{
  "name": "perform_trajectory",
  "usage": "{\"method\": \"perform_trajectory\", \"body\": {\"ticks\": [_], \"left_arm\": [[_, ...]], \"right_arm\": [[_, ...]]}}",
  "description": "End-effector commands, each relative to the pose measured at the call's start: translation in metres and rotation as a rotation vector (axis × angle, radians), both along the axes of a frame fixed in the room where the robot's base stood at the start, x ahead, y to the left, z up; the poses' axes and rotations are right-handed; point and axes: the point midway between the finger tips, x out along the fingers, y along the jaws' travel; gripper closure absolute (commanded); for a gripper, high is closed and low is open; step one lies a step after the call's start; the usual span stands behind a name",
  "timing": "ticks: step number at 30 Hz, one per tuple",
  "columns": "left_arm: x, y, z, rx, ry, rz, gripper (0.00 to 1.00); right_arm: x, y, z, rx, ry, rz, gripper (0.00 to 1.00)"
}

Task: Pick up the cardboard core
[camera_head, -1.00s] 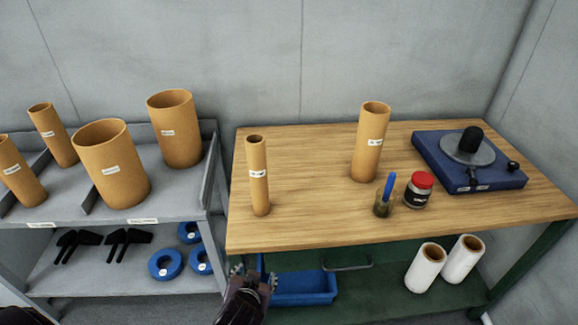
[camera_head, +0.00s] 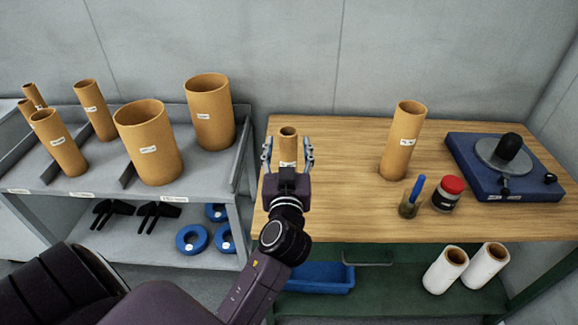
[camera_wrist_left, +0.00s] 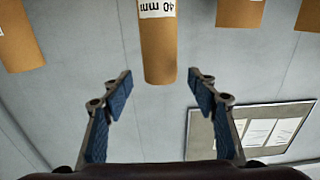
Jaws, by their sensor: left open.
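A slim brown cardboard core (camera_head: 288,135) with a white label stands upright near the left end of the wooden table. My left gripper (camera_head: 287,152) is open, with one finger on each side of the core in the head view; its wrist hides the core's lower part. In the left wrist view the core (camera_wrist_left: 158,52) appears upside down, its label reading "40 mm", in line with the gap between the open fingers (camera_wrist_left: 160,88). I see no contact with it. My right gripper is not in view.
On the wooden table (camera_head: 340,190) stand a wider core (camera_head: 403,140), a cup with a blue-handled tool (camera_head: 411,200), a red-lidded jar (camera_head: 448,194) and a blue turntable device (camera_head: 500,170). A grey shelf (camera_head: 210,165) at left holds several cores.

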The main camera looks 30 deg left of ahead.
Motion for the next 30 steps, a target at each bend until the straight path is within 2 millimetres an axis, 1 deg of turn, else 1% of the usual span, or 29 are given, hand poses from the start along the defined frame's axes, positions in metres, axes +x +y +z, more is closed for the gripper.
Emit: {"method": "perform_trajectory", "body": {"ticks": [1,6,10,13,20,30], "left_arm": [[0.004,0.003,0.003,0.003,0.002,0.000,0.46],[0.023,0.016,0.001,0.005,0.004,0.000,0.46],[0.036,0.024,-0.001,0.002,0.004,-0.001,0.46],[0.040,0.027,-0.003,0.001,0.003,-0.001,0.46],[0.041,0.027,-0.004,0.000,0.002,-0.001,0.46],[0.041,0.027,-0.004,-0.001,0.003,-0.001,0.84]], "right_arm": [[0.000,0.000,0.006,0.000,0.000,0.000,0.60],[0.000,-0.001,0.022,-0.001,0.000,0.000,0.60],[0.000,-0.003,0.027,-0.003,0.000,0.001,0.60],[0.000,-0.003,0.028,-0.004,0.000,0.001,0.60],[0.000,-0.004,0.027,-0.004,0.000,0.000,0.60],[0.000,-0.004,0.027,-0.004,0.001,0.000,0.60]]}}
